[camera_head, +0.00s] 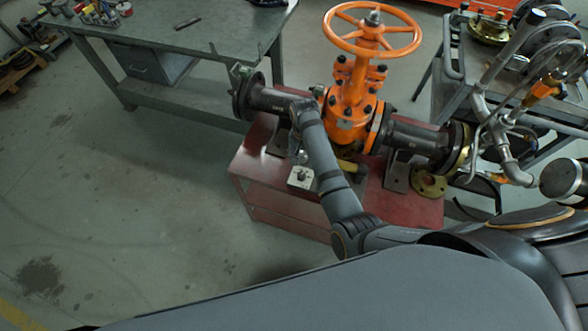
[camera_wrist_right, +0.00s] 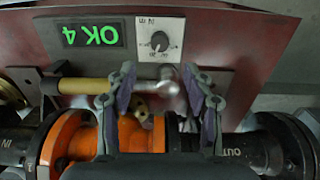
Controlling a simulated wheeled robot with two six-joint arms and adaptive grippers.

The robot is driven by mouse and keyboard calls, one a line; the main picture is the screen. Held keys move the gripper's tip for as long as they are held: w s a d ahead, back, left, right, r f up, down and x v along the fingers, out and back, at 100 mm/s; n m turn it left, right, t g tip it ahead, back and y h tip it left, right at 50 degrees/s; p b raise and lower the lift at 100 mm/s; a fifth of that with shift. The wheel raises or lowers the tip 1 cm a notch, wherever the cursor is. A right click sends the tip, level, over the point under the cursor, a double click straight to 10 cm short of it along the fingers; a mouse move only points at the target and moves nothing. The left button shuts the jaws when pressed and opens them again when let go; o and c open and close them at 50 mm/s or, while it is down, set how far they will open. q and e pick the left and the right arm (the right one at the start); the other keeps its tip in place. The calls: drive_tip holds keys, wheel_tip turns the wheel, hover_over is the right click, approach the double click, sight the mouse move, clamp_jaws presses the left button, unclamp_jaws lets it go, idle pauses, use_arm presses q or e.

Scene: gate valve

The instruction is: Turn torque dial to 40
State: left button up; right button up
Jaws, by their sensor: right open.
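The torque dial is a dark round knob on a small white panel (camera_head: 302,178) on the red bench; it also shows in the right wrist view (camera_wrist_right: 160,40). The panel has a scale around the knob and small lettering, but the setting is too small to read. My right gripper (camera_head: 297,150) is over the bench near the panel. In the right wrist view my right gripper (camera_wrist_right: 160,88) is open, its fingers pointing toward the panel and apart from the knob. My left gripper is not in view.
A black display (camera_wrist_right: 93,36) with green characters like "OK 4" sits beside the panel. An orange gate valve (camera_head: 352,105) with dark flanged pipes stands on the red bench (camera_head: 270,205). A grey workbench (camera_head: 190,40) is at back left, a loaded cart at right. The left floor is clear.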

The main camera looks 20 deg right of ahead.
sight(302, 174)
wheel_tip(302, 174, down, 10)
drive_tip(key=shift+f+b, duration=0.1)
drive_tip(key=shift+b, duration=0.2)
idle(0.3)
clamp_jaws()
